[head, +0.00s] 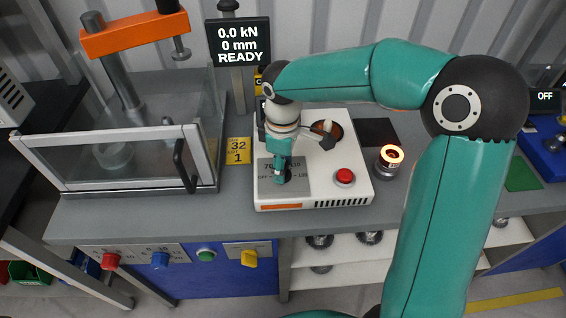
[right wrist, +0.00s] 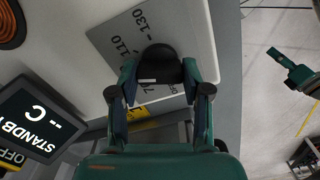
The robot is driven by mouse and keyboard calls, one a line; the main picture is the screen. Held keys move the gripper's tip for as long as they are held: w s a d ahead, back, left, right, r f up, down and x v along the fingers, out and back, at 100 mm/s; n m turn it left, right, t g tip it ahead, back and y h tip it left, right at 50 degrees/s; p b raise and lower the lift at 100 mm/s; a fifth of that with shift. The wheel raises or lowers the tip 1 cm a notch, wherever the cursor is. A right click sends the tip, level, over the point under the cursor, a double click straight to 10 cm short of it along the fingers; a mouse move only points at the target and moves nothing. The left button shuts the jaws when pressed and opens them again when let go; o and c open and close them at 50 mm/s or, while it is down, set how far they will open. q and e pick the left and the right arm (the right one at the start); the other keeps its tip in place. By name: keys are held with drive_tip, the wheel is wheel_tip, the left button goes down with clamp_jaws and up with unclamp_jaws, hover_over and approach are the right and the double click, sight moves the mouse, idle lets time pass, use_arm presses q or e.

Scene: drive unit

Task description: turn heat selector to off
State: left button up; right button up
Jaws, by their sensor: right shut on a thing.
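The heat selector is a black round knob (right wrist: 160,68) with a white mark on its rim, seen in the right wrist view. It sits on a grey scale plate (head: 297,172) on the front of a white unit (head: 340,196). The plate bears OFF, 70, 110 and 130; my gripper covers part of it in both views. My right gripper (right wrist: 160,85) is shut on the knob, with one finger on each side. In the head view the right gripper (head: 283,178) hides most of the knob. A teal gripper, seemingly my left one (right wrist: 300,76), shows away from the unit; its jaws are unclear.
A red button (head: 344,176) is right of the plate, and a round brown-lined recess (head: 328,130) behind it. A lit-ring cylinder (head: 389,160) stands to the right. A glass-fronted press (head: 120,160) stands left. A dark screen (right wrist: 38,118) reads STANDBY.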

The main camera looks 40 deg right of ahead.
drive_tip(key=shift+w+r+n+p, duration=0.1)
drive_tip(key=shift+n+p, duration=0.2)
drive_tip(key=shift+n, duration=1.6)
drive_tip(key=o, duration=1.2)
drive_tip(key=shift+c, duration=0.2)
wheel_tip(320, 180, up, 12)
